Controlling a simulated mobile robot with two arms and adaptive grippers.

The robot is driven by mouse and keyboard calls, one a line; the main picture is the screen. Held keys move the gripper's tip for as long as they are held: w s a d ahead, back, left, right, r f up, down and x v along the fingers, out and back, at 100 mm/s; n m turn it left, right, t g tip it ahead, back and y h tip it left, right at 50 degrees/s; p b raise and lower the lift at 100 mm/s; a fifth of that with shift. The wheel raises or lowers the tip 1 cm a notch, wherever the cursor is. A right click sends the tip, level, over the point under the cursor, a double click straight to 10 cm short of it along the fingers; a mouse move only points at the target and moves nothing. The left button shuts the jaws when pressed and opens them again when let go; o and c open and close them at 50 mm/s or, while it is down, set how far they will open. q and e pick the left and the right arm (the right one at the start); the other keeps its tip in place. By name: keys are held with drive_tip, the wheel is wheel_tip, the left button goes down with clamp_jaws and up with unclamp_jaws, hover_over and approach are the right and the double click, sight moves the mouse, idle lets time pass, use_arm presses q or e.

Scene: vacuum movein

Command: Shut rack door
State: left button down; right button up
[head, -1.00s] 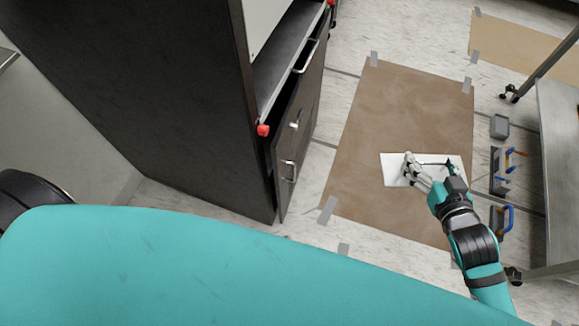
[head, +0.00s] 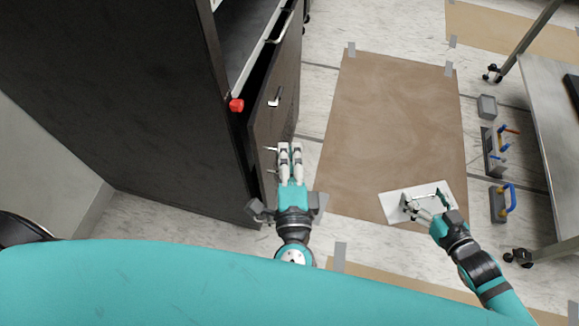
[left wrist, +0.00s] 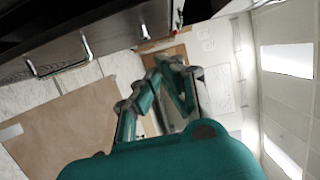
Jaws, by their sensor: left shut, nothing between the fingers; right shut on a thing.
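The rack is a tall dark cabinet (head: 130,110) at the left of the head view. Its dark door (head: 262,122) stands slightly ajar, with a dark gap beside the frame. A metal latch (head: 275,97) is on the door face; a lower handle is partly hidden by my left fingers. My left gripper (head: 290,148) is shut and empty, its fingers pointing along the door's outer face; whether they touch it I cannot tell. My right gripper (head: 411,205) is shut on a white panel (head: 435,192) at the lower right. The left wrist view shows a handle (left wrist: 88,48) on a dark front.
A brown taped floor sheet (head: 395,125) lies right of the rack. A metal table (head: 548,125) on casters stands at the right edge. Blue-handled tools (head: 502,200) lie near it. A red cap (head: 236,105) sticks out at the rack's front edge.

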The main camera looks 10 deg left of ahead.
drive_tip(key=shift+r, duration=0.3)
drive_tip(key=shift+r+p, duration=0.25)
drive_tip(key=shift+p, duration=0.15)
use_arm(q)
drive_tip(key=w+a, duration=0.4)
drive_tip(key=a, duration=0.1)
drive_tip(key=shift+s+a, duration=0.1)
